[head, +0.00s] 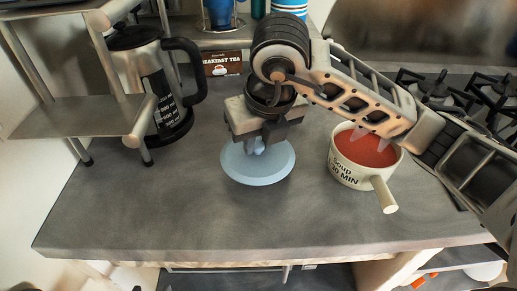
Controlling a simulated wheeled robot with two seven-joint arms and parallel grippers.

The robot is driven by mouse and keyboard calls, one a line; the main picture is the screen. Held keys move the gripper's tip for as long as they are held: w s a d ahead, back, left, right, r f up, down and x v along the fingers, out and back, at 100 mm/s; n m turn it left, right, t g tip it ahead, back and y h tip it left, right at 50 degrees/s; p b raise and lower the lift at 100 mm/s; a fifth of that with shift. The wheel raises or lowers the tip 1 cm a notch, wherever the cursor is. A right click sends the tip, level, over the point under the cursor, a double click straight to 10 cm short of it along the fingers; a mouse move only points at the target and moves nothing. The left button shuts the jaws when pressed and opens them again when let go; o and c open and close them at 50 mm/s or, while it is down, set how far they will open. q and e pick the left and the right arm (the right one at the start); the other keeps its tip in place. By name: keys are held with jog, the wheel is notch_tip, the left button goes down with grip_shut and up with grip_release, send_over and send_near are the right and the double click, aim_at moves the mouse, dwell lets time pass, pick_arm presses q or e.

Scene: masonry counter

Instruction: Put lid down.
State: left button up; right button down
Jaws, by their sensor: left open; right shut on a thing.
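A light blue round lid (258,175) is at the middle of the grey counter, lying flat and level. I cannot tell whether it touches the counter or is just above it. My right gripper (256,147) points down from above and is shut on the lid's knob, which is mostly hidden by the fingers. A cream pot (349,172) of red soup stands uncovered to the right of the lid, its handle toward the front. My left gripper is not in view.
A glass and steel kettle (160,92) stands at the back left beside a metal shelf rack (85,120). A breakfast tea box (222,64) is behind the lid. A gas stove (470,95) is at the right. The counter's front left (140,215) is clear.

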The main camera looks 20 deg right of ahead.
aim_at(260, 149)
jog(key=shift+s+f, duration=0.1)
jog(key=shift+f, duration=1.45)
jog(key=c, duration=1.2)
grip_release()
jog(key=shift+r, duration=0.15)
jog(key=shift+c, duration=0.2)
jog(key=shift+r, duration=0.45)
jog(key=p+v, duration=0.1)
jog(key=v, duration=1)
jog(key=shift+r+p, duration=0.2)
jog(key=shift+p, duration=0.15)
jog(key=shift+s, duration=0.2)
